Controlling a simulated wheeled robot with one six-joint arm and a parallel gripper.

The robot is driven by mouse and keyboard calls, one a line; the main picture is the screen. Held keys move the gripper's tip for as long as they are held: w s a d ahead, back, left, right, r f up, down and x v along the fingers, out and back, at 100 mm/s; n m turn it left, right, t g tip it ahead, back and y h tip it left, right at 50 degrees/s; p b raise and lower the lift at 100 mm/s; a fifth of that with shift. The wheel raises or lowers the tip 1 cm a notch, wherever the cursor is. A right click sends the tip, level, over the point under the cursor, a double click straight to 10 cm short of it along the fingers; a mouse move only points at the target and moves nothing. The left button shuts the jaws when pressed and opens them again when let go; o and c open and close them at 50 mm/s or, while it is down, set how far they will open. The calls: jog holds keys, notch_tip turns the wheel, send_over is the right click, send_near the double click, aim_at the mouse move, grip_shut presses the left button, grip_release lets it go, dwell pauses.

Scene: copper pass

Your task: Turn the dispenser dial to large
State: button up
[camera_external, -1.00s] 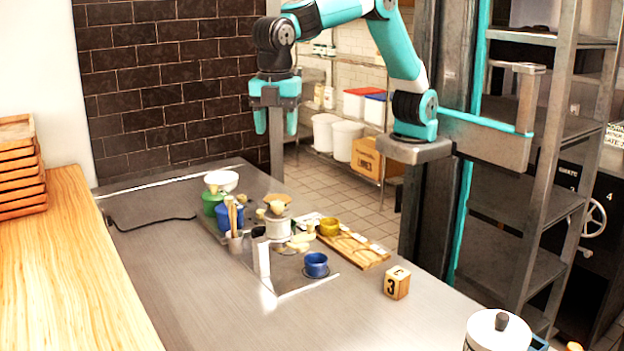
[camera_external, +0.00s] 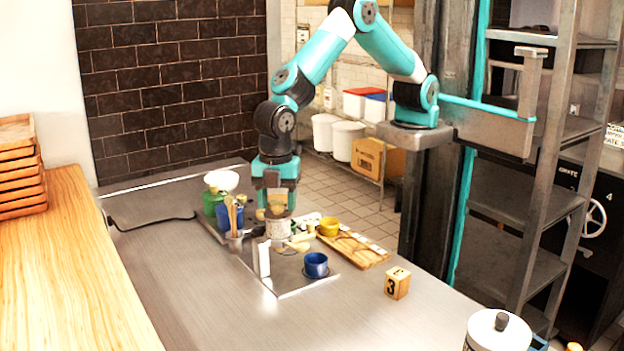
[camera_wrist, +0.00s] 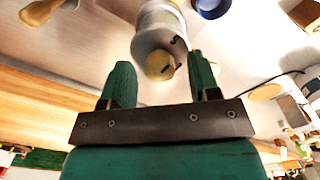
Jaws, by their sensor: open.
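The dispenser (camera_external: 279,230) is a white cylinder amid the clutter on the steel counter, partly covered by my arm. In the wrist view it shows as a white body (camera_wrist: 152,38) with dark markings, one looking like an S. A pale wooden knob (camera_wrist: 159,67), seemingly its dial, lies between my fingertips in that picture. My gripper (camera_external: 275,207) points down over the dispenser. In the wrist view my gripper (camera_wrist: 160,63) has its green fingers apart, one on each side of the knob. I cannot tell whether they touch it, or which setting the dial shows.
A blue canister (camera_external: 231,216), a green one (camera_external: 211,203) and a utensil cup (camera_external: 235,243) stand close left. A blue cup (camera_external: 316,265), yellow cup (camera_external: 329,227) and wooden board (camera_external: 362,250) are right. A numbered block (camera_external: 397,283) stands farther right.

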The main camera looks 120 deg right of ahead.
jog(key=shift+f, duration=0.3)
jog(key=c, duration=0.9)
